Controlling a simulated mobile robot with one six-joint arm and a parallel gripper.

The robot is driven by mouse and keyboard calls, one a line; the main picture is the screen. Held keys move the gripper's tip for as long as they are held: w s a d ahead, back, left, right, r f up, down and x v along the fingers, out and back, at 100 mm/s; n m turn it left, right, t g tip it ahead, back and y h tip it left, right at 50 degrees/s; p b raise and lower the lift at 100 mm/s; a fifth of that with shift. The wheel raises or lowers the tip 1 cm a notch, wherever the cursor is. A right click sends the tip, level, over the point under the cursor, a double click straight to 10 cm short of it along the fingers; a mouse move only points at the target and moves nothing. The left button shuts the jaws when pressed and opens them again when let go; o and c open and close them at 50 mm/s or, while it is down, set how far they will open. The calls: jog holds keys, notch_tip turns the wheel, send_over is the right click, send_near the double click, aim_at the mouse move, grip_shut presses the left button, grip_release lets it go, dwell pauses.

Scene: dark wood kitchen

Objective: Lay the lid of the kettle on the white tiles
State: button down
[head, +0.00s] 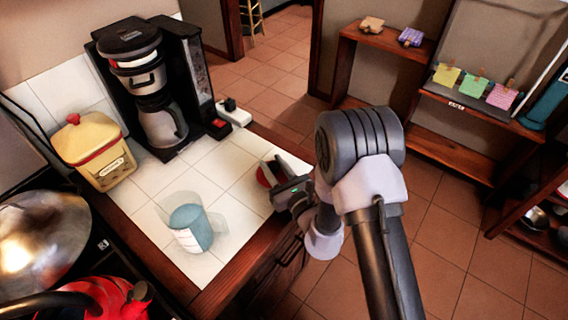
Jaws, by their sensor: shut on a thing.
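The red kettle (92,301) with a black handle stands at the bottom left, partly cut off by the frame edge. The white tiles (222,166) cover the counter in the middle. My gripper (275,176) is at the right side of the tiles, by the counter's wooden edge. It is shut on a small red piece, which looks like the kettle lid (264,176). Most of the lid is hidden behind the gripper. I cannot tell whether the lid touches the tiles or hangs just above them.
A clear cup with blue contents (190,229) stands left of my gripper near the front edge. A black coffee maker (155,85), a yellow canister (95,150) and a power strip (234,113) stand farther back. Bare tiles lie between them.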

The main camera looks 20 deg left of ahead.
jog(key=shift+w+d+f, duration=0.25)
jog(key=shift+w+d, duration=0.05)
jog(key=shift+w, duration=0.05)
jog(key=shift+s+a+r, duration=0.1)
jog(key=shift+s+a, duration=0.25)
jog(key=shift+s, duration=0.05)
jog(key=shift+w+d+f, duration=0.1)
jog(key=shift+w+f, duration=0.05)
jog(key=shift+f, duration=0.2)
jog(key=shift+f+b, duration=0.25)
jog(key=shift+b, duration=0.1)
jog(key=c, duration=1)
grip_release()
